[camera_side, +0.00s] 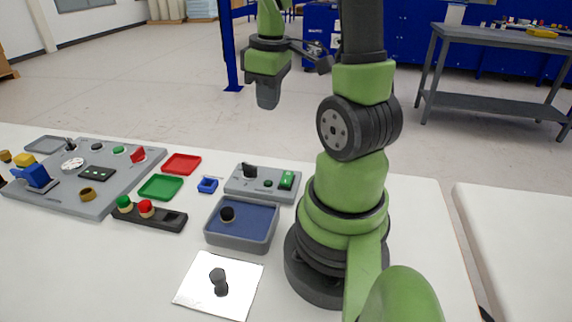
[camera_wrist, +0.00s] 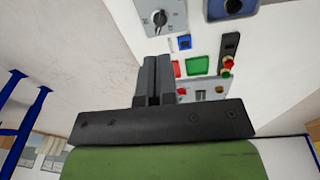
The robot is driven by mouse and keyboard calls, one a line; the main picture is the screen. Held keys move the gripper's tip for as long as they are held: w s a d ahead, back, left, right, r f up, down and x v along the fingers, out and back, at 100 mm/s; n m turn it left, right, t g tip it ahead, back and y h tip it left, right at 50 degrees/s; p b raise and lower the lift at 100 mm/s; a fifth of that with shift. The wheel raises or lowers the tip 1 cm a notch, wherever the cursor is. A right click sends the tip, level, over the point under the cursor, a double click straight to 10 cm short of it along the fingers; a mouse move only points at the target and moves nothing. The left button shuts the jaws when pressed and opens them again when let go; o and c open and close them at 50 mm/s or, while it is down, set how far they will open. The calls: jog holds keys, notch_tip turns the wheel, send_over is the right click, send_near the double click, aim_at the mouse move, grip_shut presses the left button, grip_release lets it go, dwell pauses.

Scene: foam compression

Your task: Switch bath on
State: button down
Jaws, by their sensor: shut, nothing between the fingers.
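The bath (camera_side: 214,238) is a grey tub with a blue inside, and a round black piece (camera_side: 227,214) sits in it. Behind it stands a grey control box (camera_side: 233,188) with a black knob (camera_side: 250,171), a small dark green button (camera_side: 267,184) and a bright green switch (camera_side: 287,180). In the wrist view the black knob (camera_wrist: 160,18) shows at the top, and part of the bath (camera_wrist: 216,12) is at the top edge. The green switch is not visible there. My gripper (camera_side: 267,104) is raised well above the table, apart from the box; its fingers (camera_wrist: 157,62) are shut and empty.
Left of the box are a small blue piece (camera_side: 208,185), a green tray (camera_side: 161,187), a red tray (camera_side: 182,163) and a dark rack (camera_side: 172,221) with red and green knobs. A grey panel (camera_side: 103,188) fills the left. A white plate (camera_side: 243,278) with dark pieces lies in front.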

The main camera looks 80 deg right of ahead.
aim_at(285, 177)
jog(key=shift+n+g+y, duration=0.3)
jog(key=shift+n+g, duration=0.1)
jog(key=shift+g, duration=0.1)
jog(key=s+d+f, duration=0.2)
jog(key=d+f, duration=0.1)
jog(key=shift+s, duration=0.35)
jog(key=shift+f, duration=0.1)
notch_tip(285, 177, down, 14)
jog(key=shift+f, duration=0.1)
dwell(0.4)
jog(key=shift+a+r, duration=0.3)
jog(key=shift+a, duration=0.4)
